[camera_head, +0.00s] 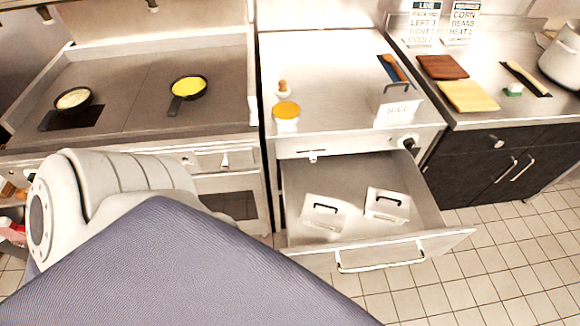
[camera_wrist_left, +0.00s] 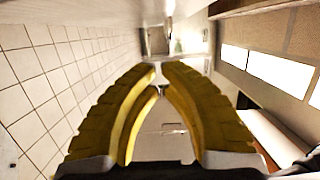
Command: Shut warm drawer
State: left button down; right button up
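The warm drawer (camera_head: 430,208) is pulled well out below the middle counter in the head view. Its front panel carries a bar handle (camera_head: 382,266) along the front. Inside it are two pale lidded pans with dark handles, a left pan (camera_head: 322,222) and a right pan (camera_head: 384,214). My left gripper shows only in the left wrist view (camera_wrist_left: 160,72), where its yellow fingers meet or nearly meet at the tips. Nothing shows held between them. In the head view my left arm hides the lower left, and the gripper is not seen. My right gripper is not in view.
The griddle (camera_head: 130,95) at left holds two black pans. An orange-topped container (camera_head: 286,113) and a labelled white box (camera_head: 395,105) stand on the counter above the drawer. Cutting boards (camera_head: 467,96) lie at right. Tiled floor (camera_head: 500,260) is clear to the drawer's right.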

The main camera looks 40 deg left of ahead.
pick_arm(q)
jog(key=w+a, duration=0.1)
jog(key=w, duration=0.5)
jog(key=shift+w, duration=0.4)
jog(key=shift+a, duration=0.1)
jog(key=w+a, duration=1.5)
jog(key=a, duration=0.3)
jog(key=shift+w+a, duration=0.2)
jog(key=shift+a, duration=0.05)
